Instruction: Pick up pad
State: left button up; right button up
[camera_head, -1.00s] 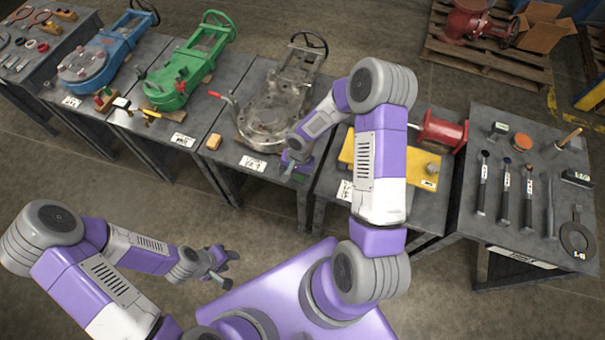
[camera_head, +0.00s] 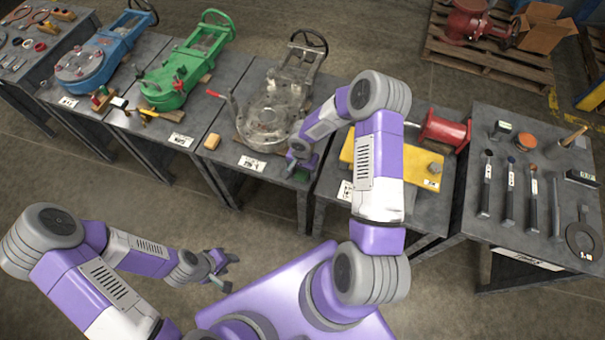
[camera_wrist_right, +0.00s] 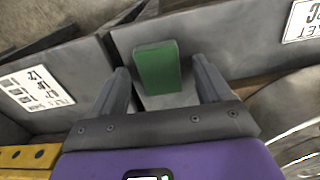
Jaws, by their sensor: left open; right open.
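A green pad (camera_wrist_right: 157,68), a small rectangular block, lies on the grey table's front corner in the right wrist view. It shows only as a small green patch in the head view (camera_head: 302,177), partly hidden by my right gripper. My right gripper (camera_head: 293,170) is open above the table, and in the right wrist view its two fingers (camera_wrist_right: 160,74) stand on either side of the pad's near end, with gaps to it. My left gripper (camera_head: 223,270) is open and empty, low over the floor beside my base.
A bare metal valve body (camera_head: 268,115) sits on the same table, behind the pad. A yellow plate (camera_head: 347,147) and a red flanged part (camera_head: 443,131) are on the table to the right. Tools lie on the far right table (camera_head: 525,233).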

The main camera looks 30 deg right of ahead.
aim_at(303, 173)
jog(key=c, duration=1.1)
notch_tip(303, 173, up, 10)
jog(key=shift+r+p, duration=0.1)
jog(key=shift+p, duration=1.15)
